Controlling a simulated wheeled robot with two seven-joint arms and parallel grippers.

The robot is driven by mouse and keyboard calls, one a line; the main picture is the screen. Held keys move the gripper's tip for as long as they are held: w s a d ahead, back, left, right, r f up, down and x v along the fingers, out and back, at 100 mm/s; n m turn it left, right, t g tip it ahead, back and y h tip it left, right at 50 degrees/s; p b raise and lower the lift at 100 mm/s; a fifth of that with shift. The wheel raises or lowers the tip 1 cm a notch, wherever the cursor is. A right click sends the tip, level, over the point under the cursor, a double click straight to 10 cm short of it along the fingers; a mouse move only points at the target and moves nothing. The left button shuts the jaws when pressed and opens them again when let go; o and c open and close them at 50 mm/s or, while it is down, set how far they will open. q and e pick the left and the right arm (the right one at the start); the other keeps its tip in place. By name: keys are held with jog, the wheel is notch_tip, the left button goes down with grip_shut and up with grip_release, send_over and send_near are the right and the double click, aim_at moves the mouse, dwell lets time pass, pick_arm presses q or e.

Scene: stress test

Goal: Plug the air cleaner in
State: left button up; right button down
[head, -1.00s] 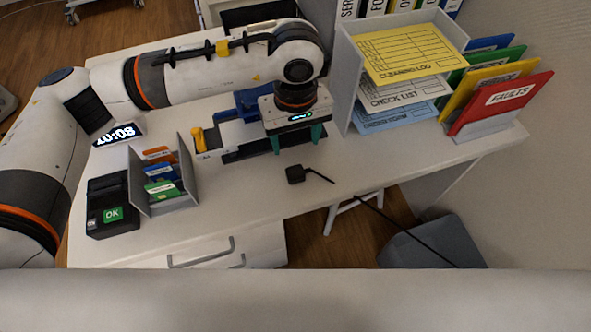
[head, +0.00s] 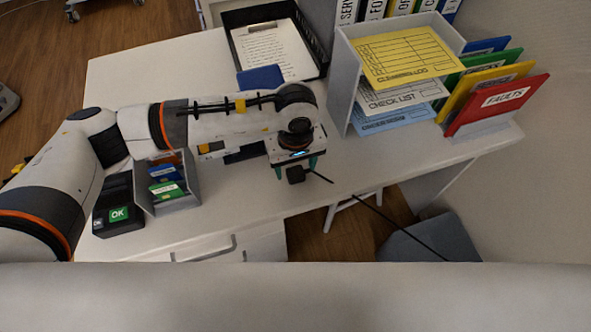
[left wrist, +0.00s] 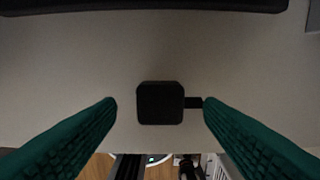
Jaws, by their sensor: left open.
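A black plug (head: 295,174) lies on the white desk near its front edge. Its dark cable (head: 405,229) runs right over the edge to a grey-blue box-shaped unit (head: 430,239) on the floor, apparently the air cleaner, partly cut off by a pale surface below. My left gripper (head: 296,168) is open over the plug with teal fingers pointing down. In the left wrist view the plug (left wrist: 160,102) sits between the fingertips (left wrist: 160,101), with gaps; its cable stub comes close to the right fingertip. No wall socket can be made out. My right gripper is not in view.
A grey paper rack (head: 345,75) and coloured folders (head: 497,105) stand at the right. A card holder (head: 180,195) and a black OK device (head: 118,214) are at the left. A clipboard in a black tray (head: 272,50) lies at the back. The desk's front right is mostly clear.

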aim_at(295, 172)
pick_arm(q)
jog(key=shift+f, duration=1.05)
jog(key=c, duration=1)
jog(key=shift+r, duration=0.15)
notch_tip(295, 172, up, 10)
jog(key=b, duration=0.1)
